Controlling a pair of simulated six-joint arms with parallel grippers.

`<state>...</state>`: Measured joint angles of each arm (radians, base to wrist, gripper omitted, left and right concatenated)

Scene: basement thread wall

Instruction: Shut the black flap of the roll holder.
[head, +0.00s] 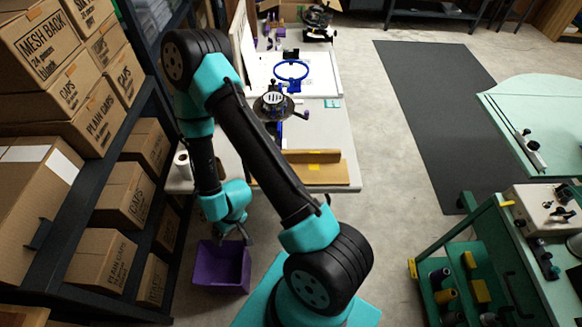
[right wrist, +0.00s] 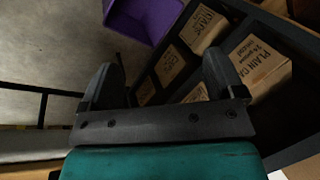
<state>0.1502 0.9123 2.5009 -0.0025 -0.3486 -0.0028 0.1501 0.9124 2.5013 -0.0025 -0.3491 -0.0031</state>
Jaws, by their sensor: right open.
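A white roll (head: 182,164) stands at the near left corner of the long white table, partly beside my right arm. I cannot make out a black flap or the rest of a roll holder; my arm covers part of that area. My right gripper (head: 236,240) hangs below the table's front left corner, just above the purple bin, in the head view. In the right wrist view its two dark fingers (right wrist: 160,82) are spread apart with nothing between them. My left gripper is in neither view.
The purple bin (head: 221,266) is on the floor; it also shows in the right wrist view (right wrist: 140,18). A shelf with cardboard boxes (head: 104,262) stands close on the left. The table (head: 333,150) carries a blue hoop (head: 291,62). A green cart (head: 520,270) is at right.

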